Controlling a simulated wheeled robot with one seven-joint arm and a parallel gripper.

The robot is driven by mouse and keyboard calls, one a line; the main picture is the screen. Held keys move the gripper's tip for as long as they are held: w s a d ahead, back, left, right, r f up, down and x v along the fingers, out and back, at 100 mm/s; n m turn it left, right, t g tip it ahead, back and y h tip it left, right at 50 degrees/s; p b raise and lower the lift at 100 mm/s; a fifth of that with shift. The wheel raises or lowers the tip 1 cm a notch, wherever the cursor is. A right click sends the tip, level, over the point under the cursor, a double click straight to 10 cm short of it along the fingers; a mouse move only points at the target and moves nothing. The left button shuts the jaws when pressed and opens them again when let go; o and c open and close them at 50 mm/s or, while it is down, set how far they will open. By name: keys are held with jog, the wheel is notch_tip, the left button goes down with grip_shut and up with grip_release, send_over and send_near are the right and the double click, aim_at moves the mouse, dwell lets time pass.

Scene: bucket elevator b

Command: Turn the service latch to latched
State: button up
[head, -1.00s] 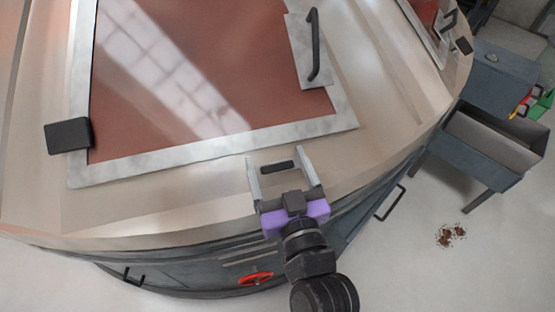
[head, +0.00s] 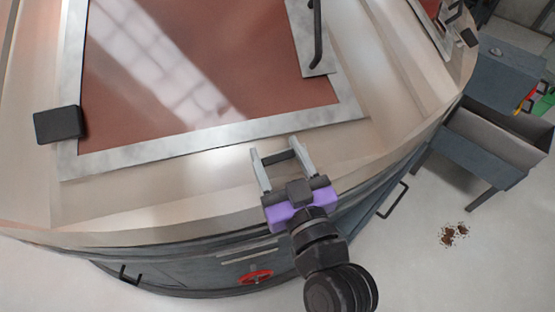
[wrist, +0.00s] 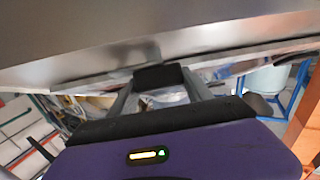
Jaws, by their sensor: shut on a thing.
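The service latch appears to be the small dark bar (head: 278,157) at the lower edge of the machine's framed panel. My gripper (head: 275,148) reaches up to it from below, with one pale finger at each end of the bar. The gripper is shut on this bar. In the wrist view a dark block (wrist: 158,76) sits between the two fingers, close under a grey metal surface. How the bar is fixed to the machine is hidden, and I see no marking of its latched position.
The reddish panel (head: 200,85) has a pale frame, a black handle (head: 317,40) and a dark block (head: 58,124). Below are a red handwheel (head: 256,277) and a side handle (head: 392,200). A grey bin (head: 490,165) stands right, near brown debris (head: 453,234) on open floor.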

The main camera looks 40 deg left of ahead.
jog(key=n+g+b, duration=0.1)
jog(key=b, duration=0.1)
jog(key=n+g+y+b, duration=0.1)
jog(key=n+b, duration=0.1)
jog(key=b, duration=0.1)
jog(key=n+g+b, duration=0.2)
jog(key=b, duration=0.1)
jog(key=shift+f, duration=0.35)
jog(key=n+g+b, duration=0.5)
jog(key=shift+r+n+b, duration=0.1)
jog(key=shift+n+b, duration=0.2)
jog(key=n+g+h+b, duration=0.1)
jog(key=n+g, duration=0.1)
jog(key=n+g+h+b, duration=0.1)
jog(key=n+g, duration=0.1)
jog(key=n, duration=0.1)
jog(key=shift+s+r+h+b, duration=0.1)
jog(key=shift+s+h+b, duration=0.05)
jog(key=shift+h+b, duration=0.2)
jog(key=n+g+h, duration=0.1)
jog(key=n, duration=0.1)
jog(key=n+g+h, duration=0.1)
jog(key=n+h, duration=0.1)
jog(key=shift+s+g+b, duration=0.1)
jog(key=shift+g+b, duration=0.2)
jog(key=shift+n+h, duration=0.35)
jog(key=shift+n, duration=0.05)
jog(key=shift+s, duration=0.1)
jog(key=o, duration=1.4)
jog(key=shift+c, duration=0.2)
